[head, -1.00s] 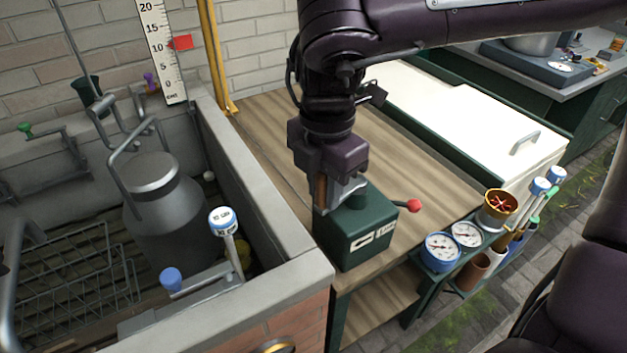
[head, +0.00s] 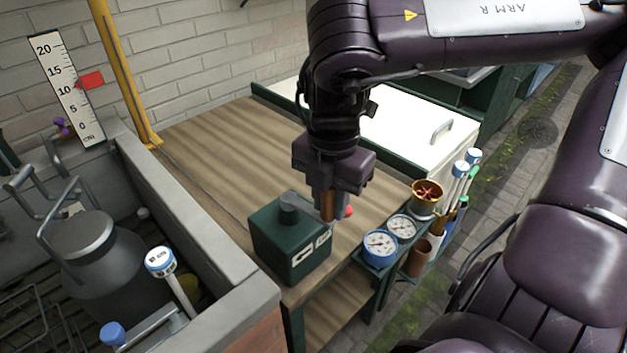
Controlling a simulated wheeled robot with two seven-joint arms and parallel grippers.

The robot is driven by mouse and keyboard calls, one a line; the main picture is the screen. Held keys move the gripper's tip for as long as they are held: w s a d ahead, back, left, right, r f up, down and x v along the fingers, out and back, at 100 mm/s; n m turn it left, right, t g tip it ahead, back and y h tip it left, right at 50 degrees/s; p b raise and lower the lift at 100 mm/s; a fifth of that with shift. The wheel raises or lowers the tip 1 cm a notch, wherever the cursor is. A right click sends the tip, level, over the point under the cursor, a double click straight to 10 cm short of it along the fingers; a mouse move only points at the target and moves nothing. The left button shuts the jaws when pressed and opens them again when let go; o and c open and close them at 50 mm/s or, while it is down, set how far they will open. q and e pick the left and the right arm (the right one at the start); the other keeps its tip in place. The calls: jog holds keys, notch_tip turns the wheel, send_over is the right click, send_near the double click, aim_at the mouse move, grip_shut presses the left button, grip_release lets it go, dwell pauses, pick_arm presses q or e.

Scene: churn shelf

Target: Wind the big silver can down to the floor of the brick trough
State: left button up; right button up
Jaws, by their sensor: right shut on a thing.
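The big silver can (head: 110,265) stands upright in the brick trough (head: 200,235) at the left, its tall handle raised. The red pointer (head: 90,80) on the white scale (head: 66,90) stands near 10. My left gripper is out of view.
The bench (head: 230,140) behind the box is clear.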

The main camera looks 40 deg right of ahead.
jog(key=shift+w+d, duration=0.15)
jog(key=shift+d, duration=0.2)
jog(key=w+d+p, duration=0.1)
jog(key=w+d, duration=0.3)
jog(key=d, duration=0.1)
jog(key=shift+w+p, duration=0.3)
jog(key=shift+w, duration=0.05)
jog(key=o, duration=1)
jog(key=shift+f, duration=0.1)
jog(key=shift+o, duration=0.2)
